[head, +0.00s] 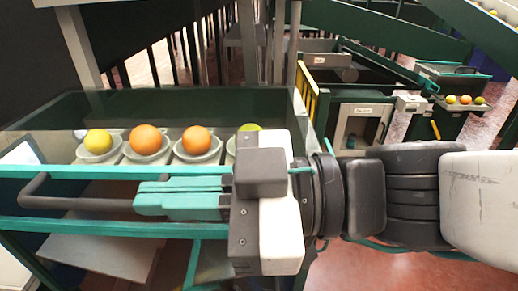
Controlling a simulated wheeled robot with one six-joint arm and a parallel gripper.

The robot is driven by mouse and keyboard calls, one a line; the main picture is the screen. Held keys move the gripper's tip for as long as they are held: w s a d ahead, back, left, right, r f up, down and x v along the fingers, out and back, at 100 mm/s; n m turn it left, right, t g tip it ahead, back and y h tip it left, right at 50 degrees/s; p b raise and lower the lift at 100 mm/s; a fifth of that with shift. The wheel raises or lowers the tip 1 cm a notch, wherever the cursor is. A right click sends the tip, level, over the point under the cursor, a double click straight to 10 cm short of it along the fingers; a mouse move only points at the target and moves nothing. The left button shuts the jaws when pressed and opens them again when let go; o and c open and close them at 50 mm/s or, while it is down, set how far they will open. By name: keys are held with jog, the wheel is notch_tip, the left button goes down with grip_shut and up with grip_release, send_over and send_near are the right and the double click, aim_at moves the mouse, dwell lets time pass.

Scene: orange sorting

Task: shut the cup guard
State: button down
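A row of pale cups (149,157) holds oranges (145,138) and yellow-green fruit (98,141). In front of the cups run teal rails (90,172) with a dark bar handle (75,204), which look like part of the cup guard. I cannot tell the guard's full outline or how far it is closed. My gripper (138,198) lies across the rails from the right, its teal fingers pointing left. The fingers look close together and overlap the handle's right end. Whether they grip it is unclear. My gripper body partly hides the rightmost fruit.
A dark green wall (200,103) stands behind the cups, with grey posts (78,45) beyond. A yellow slatted rail (307,95) and a grey cabinet (360,125) stand back right. Farther right, a stand (450,122) carries small fruit (465,100). Reddish floor shows below my arm.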

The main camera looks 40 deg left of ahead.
jog(key=shift+w+f, duration=0.1)
jog(key=shift+f, duration=0.3)
jog(key=w+d+r, duration=0.5)
jog(key=w+d, duration=0.1)
jog(key=d, duration=0.2)
jog(key=shift+w+d, duration=0.25)
jog(key=shift+d, duration=0.05)
